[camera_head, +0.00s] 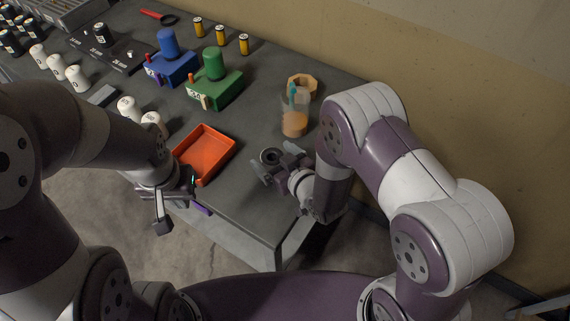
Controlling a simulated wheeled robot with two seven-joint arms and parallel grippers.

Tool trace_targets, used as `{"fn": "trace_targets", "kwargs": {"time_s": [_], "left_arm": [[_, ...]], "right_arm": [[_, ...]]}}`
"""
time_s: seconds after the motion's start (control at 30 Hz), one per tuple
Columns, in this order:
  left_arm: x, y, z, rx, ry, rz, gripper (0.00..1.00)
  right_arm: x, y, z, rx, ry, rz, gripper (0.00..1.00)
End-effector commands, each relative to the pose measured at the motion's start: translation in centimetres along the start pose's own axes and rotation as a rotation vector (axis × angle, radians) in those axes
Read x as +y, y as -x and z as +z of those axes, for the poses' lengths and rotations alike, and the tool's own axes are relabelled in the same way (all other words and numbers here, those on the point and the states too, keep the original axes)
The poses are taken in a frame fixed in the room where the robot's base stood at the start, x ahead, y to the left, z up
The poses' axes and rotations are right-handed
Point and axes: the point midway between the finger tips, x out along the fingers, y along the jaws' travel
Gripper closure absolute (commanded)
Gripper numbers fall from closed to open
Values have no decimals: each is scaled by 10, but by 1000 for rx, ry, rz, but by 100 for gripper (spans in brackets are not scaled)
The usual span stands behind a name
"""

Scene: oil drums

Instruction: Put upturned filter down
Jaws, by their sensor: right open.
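A dark round filter (270,155) with a ringed, open-looking top stands upturned near the table's right front part. My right gripper (276,168) is open at the filter, with its fingers close around it; I cannot tell whether they touch it. My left gripper (178,207) is open and empty at the table's front edge, in front of the orange tray (207,174).
A blue device (170,68) and a green device (213,90) stand mid-table. Several yellow cylinders (221,35) and a red-handled tool (158,17) are at the back, near the wall.

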Motion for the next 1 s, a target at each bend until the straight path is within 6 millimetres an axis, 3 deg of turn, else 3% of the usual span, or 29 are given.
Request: {"fn": "trace_targets", "kwargs": {"time_s": [0.4,0.67,0.77,0.83,0.9,1.0], "left_arm": [[0,-13,2,-1,0,0,100],[0,-14,2,-1,0,0,100],[0,-13,2,-1,0,0,100],[0,-13,2,-1,0,0,100],[0,-14,2,-1,0,0,100],[0,-14,2,-1,0,0,100]], "right_arm": [[1,96,2,1,-2,3,7],[4,109,1,-19,0,10,7],[27,102,2,-157,-5,73,7],[54,107,3,-328,-35,150,7],[76,125,6,-520,-100,229,7],[89,166,7,-765,-227,306,7]]}}
